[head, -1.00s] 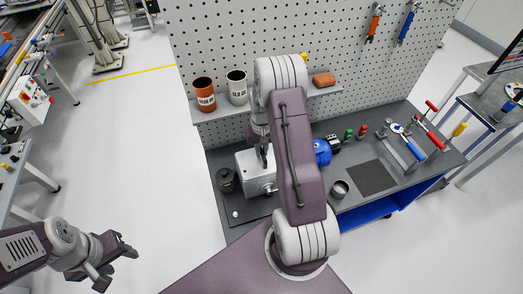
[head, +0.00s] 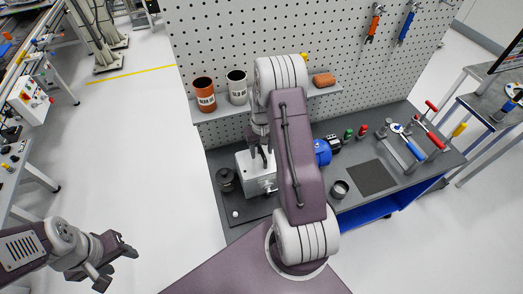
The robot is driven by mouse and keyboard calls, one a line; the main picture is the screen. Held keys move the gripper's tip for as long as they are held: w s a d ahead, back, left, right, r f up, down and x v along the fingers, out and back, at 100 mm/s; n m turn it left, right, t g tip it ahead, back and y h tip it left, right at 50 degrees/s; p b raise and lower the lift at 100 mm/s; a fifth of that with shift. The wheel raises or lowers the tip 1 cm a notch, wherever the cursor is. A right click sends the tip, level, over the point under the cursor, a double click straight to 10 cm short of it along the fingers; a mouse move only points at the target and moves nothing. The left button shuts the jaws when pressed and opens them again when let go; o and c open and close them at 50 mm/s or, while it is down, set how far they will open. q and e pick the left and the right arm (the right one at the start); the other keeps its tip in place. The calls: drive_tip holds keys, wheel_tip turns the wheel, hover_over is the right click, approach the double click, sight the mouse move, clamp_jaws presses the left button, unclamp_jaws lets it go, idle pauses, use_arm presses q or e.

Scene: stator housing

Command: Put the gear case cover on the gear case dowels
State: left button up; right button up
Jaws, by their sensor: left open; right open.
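A light grey metal block (head: 246,186), which looks like the gear case, sits on a dark mat at the left of the workbench. My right gripper (head: 260,153) is open and points down at the top of this block. My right arm hides the block's right side. I cannot make out the cover as a separate part, nor the dowels, and cannot tell if the fingers touch anything. My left gripper (head: 117,262) is open and empty over the floor at the lower left, far from the block.
A dark round part (head: 226,179) stands left of the block. A blue motor (head: 322,152) is behind my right arm. A metal cup (head: 340,189) and a dark square pad (head: 373,177) are further right. A shelf (head: 214,114) with cans hangs above.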

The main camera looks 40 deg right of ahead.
drive_tip(key=shift+r, duration=0.15)
drive_tip(key=shift+r+p, duration=1.7)
drive_tip(key=shift+r, duration=0.3)
drive_tip(key=shift+r, duration=0.1)
drive_tip(key=shift+w+r, duration=0.1)
drive_tip(key=shift+r, duration=0.25)
wheel_tip(320, 180, up, 8)
drive_tip(key=b, duration=0.3)
drive_tip(key=shift+r, duration=0.2)
